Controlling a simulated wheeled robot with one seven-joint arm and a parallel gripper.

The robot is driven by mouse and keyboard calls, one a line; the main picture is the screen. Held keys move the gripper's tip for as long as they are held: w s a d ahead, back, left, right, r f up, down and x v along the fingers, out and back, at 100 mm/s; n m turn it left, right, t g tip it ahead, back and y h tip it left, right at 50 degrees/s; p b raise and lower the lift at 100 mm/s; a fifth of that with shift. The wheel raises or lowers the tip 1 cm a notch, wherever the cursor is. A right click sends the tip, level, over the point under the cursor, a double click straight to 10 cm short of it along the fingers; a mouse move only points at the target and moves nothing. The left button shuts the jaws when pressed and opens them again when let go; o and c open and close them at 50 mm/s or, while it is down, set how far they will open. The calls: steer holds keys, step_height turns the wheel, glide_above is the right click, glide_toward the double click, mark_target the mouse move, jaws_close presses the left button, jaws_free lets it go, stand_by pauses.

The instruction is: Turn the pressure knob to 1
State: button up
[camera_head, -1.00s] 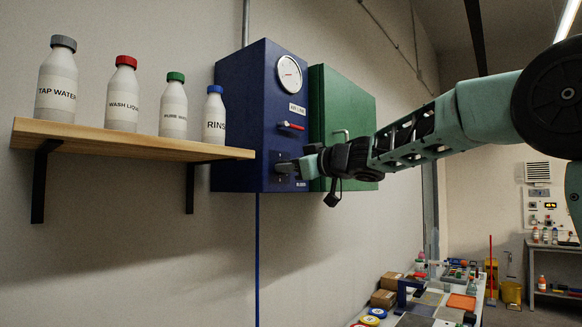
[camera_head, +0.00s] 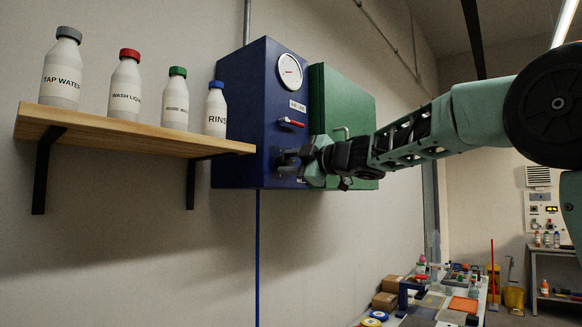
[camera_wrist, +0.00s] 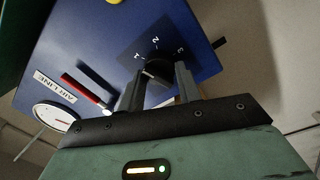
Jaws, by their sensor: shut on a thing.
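The pressure knob (camera_wrist: 158,69) is a dark round knob on a dark plate marked 1, 2 and 3, on the front of a blue box (camera_head: 244,110). In the wrist view the marks fan out on the knob's far side, with 1 to the left and 3 to the right. My gripper (camera_head: 287,163) is at the lower front of the box. Its two fingers stand on either side of the knob and are shut on it. The fingers partly hide the knob, and I cannot tell which mark it points to.
A red-handled lever (camera_head: 291,122) and a round white gauge (camera_head: 290,72) sit above the knob. A green cabinet (camera_head: 341,110) adjoins on the right. A wooden shelf (camera_head: 130,130) with several bottles is on the left. A cluttered table (camera_head: 440,305) stands below.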

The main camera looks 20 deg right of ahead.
steer(key=shift+f+n+b, duration=0.1)
steer(key=shift+n+b, duration=0.2)
steer(key=shift+n, duration=0.6)
steer(key=o, duration=1)
steer(key=shift+s, duration=0.1)
steer(key=r+b+v, duration=0.1)
steer(key=b+v, duration=0.4)
steer(key=v, duration=1.2)
steer(key=shift+f, duration=0.5)
steer(key=shift+s+d, duration=0.1)
